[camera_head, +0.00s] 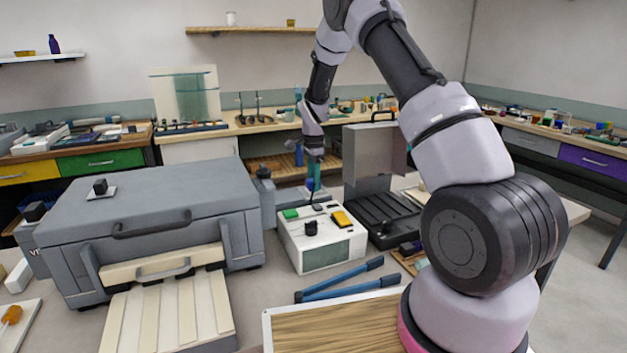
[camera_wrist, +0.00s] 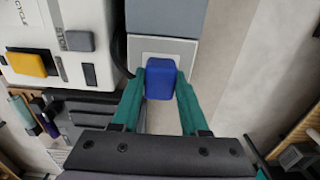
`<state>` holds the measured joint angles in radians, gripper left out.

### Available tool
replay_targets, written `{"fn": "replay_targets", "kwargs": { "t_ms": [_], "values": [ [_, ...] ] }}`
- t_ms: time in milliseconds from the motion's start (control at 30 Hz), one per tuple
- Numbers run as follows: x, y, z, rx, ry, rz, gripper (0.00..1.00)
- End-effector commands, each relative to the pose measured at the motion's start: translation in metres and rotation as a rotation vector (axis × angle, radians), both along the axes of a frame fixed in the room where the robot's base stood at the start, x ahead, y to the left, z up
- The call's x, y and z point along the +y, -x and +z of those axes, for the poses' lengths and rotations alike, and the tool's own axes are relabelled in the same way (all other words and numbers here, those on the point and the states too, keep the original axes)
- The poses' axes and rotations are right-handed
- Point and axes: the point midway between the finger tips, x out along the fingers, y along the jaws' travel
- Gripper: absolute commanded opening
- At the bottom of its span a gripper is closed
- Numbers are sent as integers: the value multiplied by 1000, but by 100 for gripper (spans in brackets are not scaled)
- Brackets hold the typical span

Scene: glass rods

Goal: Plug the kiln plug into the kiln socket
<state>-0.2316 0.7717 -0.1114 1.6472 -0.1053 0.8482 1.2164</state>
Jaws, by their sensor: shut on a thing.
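The blue kiln plug (camera_wrist: 160,78) is held between the two teal fingers of my gripper (camera_wrist: 160,98) in the wrist view. In the head view my gripper (camera_head: 314,182) is low behind the white control box, and the plug (camera_head: 310,184) shows as a small blue patch. In the wrist view, a pale square plate (camera_wrist: 180,58) on a grey block lies directly beyond the plug; it looks like the kiln socket. The plug overlaps this plate and hides its middle, so I cannot tell whether it touches or has entered any opening.
The white control box (camera_head: 322,246) with green and yellow buttons stands close in front of my gripper. A large grey lidded box (camera_head: 155,215) is at left. A black open case (camera_head: 385,215) is at right. Blue-handled tongs (camera_head: 345,283) lie in front.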

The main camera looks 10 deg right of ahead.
Motion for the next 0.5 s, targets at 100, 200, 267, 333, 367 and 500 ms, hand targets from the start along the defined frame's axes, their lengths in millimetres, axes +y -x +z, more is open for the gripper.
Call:
{"fn": "replay_targets", "kwargs": {
  "t_ms": [100, 200, 267, 333, 367, 500],
  "values": [
    [0, 0, -3, 1, 0, 0, 0],
    [0, 0, -4, 1, 0, 0, 48],
    [0, 0, -4, 0, 0, 0, 71],
    [0, 0, -4, 0, 0, 0, 79],
    [0, 0, -4, 0, 0, 0, 79],
    [0, 0, -4, 0, 0, 0, 79]
  ]
}}
